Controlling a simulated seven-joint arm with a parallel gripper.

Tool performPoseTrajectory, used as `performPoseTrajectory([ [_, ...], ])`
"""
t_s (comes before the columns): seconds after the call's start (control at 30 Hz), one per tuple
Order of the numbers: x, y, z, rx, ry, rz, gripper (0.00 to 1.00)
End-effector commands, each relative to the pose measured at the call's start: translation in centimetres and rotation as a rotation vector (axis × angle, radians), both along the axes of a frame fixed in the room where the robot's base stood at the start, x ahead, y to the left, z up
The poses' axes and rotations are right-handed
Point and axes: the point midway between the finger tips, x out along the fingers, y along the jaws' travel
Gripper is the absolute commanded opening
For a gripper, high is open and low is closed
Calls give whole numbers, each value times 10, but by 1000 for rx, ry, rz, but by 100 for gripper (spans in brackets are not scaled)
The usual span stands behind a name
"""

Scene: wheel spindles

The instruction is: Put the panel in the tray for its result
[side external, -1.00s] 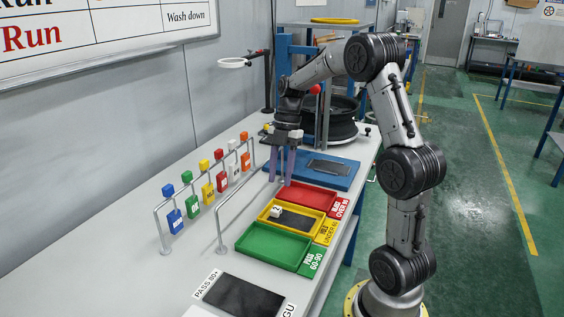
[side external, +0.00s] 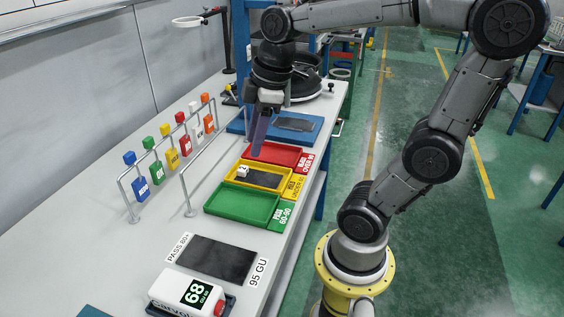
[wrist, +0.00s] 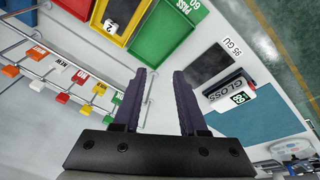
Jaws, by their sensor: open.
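A dark panel (side external: 218,258) lies flat on the bench between "PASS 80+" and "95 GU" labels; it also shows in the wrist view (wrist: 209,62). Another dark panel (side external: 294,124) lies on a blue mat (side external: 252,128) at the back. The green tray (side external: 211,203), marked PASS 60-90, is empty. The yellow tray (side external: 236,166), marked under 60, holds a dark panel (side external: 264,181) and a white block numbered 2 (side external: 242,171). The red tray (side external: 304,148) is marked over 90. My gripper (side external: 257,150) hangs by the red tray, open and empty in the wrist view (wrist: 163,73).
A white gloss meter (side external: 188,292) reading 68 stands beside the near panel. A metal rail (side external: 205,167) runs left of the trays. Several coloured tags (side external: 157,171) hang from a rack farther left. A black wheel (side external: 305,87) stands at the back.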

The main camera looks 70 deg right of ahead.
Motion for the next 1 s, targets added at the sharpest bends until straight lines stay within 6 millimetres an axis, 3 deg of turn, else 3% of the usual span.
performPoseTrajectory([
  [0.1,-29,20,-4,40,-86,-185,42],
  [0.33,-62,37,-18,153,-198,-455,42],
  [1.0,-69,40,-23,195,-222,-532,42],
])
